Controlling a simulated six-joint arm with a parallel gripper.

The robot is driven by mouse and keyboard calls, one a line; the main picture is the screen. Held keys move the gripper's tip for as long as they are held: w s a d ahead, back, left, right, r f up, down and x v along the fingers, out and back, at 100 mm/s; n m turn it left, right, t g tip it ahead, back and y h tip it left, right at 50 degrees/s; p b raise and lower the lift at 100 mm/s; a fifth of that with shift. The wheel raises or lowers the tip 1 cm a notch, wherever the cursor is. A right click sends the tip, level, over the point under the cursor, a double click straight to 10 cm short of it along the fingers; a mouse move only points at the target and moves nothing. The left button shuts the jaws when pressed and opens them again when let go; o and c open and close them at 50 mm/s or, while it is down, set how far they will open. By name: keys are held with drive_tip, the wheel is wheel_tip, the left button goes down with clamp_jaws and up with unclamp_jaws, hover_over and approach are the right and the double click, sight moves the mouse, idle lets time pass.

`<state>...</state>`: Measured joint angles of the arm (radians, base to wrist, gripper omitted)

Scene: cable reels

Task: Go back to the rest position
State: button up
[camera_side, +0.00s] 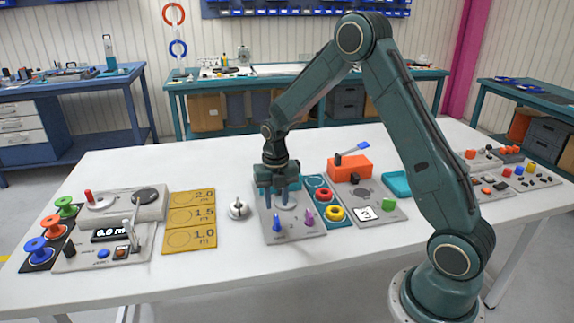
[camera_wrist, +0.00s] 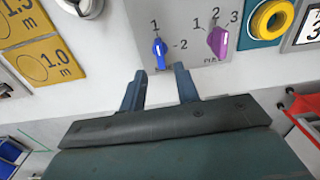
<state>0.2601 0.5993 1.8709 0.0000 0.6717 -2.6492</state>
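My gripper (camera_side: 280,198) is low over the grey panel (camera_side: 291,234) near the middle of the white table, pointing down. In the wrist view its two fingers (camera_wrist: 158,75) are apart, with nothing held between them. A blue knob (camera_wrist: 159,53) on the panel shows just beyond the fingertips, and a purple knob (camera_wrist: 217,41) is to its right. Both knobs also stand at the panel's front in the side view. Whether the fingers touch the panel cannot be told.
Yellow length cards (camera_side: 191,222) and a small metal piece (camera_side: 239,209) lie left of the panel. Colored rings (camera_side: 334,213), an orange block (camera_side: 350,169) and a teal tray (camera_side: 397,184) are to the right.

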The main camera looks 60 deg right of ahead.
drive_tip(key=shift+r, duration=0.25)
drive_tip(key=shift+a+r, duration=0.1)
drive_tip(key=shift+r, duration=0.15)
drive_tip(key=s+a+r+m+t, duration=0.1)
drive_tip(key=s+a+r+m, duration=0.2)
drive_tip(key=s+r+m, duration=0.35)
drive_tip(key=s+a+r+m+t, duration=0.2)
drive_tip(key=s+a+r+m, duration=0.2)
drive_tip(key=r+m, duration=0.5)
drive_tip(key=s+a+r+m+t, duration=0.1)
drive_tip(key=s+a+r+m, duration=0.1)
drive_tip(key=s+m, duration=0.4)
drive_tip(key=s+a+r+m+t, duration=0.1)
drive_tip(key=s+r+m, duration=0.3)
drive_tip(key=s, duration=0.5)
drive_tip(key=shift+a+m+t, duration=0.3)
drive_tip(key=shift+a+m, duration=0.35)
drive_tip(key=shift+m, duration=0.3)
